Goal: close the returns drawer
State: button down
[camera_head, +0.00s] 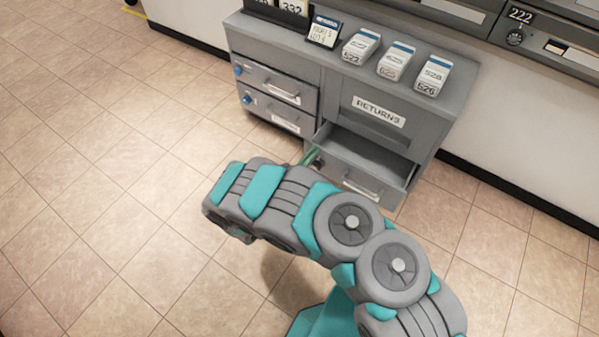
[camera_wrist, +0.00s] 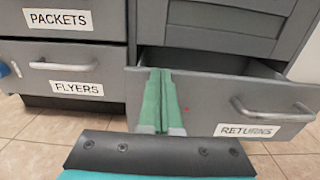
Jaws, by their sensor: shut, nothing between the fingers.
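The returns drawer (camera_head: 365,165) is the lower right drawer of the grey cabinet and stands pulled out. Its interior looks empty where it shows. In the wrist view its grey front (camera_wrist: 205,100) carries a RETURNS label (camera_wrist: 248,130) and a bar handle (camera_wrist: 270,110) at the right. My gripper (camera_wrist: 160,75) has green fingers pressed together with nothing between them. The fingers are in front of the drawer front's left part, left of the handle; I cannot tell whether they touch it. In the head view my arm hides most of the gripper, and only a bit of green shows beside the drawer's left corner.
The cabinet (camera_head: 335,70) has two shut drawers at left, labelled PACKETS (camera_wrist: 58,18) and FLYERS (camera_wrist: 77,88). Several white boxes (camera_head: 395,62) and a dark sign (camera_head: 324,31) stand on its top. Wall mailboxes (camera_head: 540,35) are behind. The tiled floor (camera_head: 110,140) at left is clear.

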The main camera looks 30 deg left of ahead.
jog(key=w+b, duration=0.6)
jog(key=w, duration=0.4)
jog(key=shift+w+d, duration=0.15)
jog(key=shift+d, duration=0.15)
jog(key=shift+w+r, duration=0.1)
jog(key=shift+r, duration=0.05)
jog(key=s+p, duration=0.2)
jog(key=s, duration=1.2)
jog(key=shift+s+a+p, duration=0.25)
jog(key=shift+a+p, duration=0.15)
jog(key=shift+a, duration=0.05)
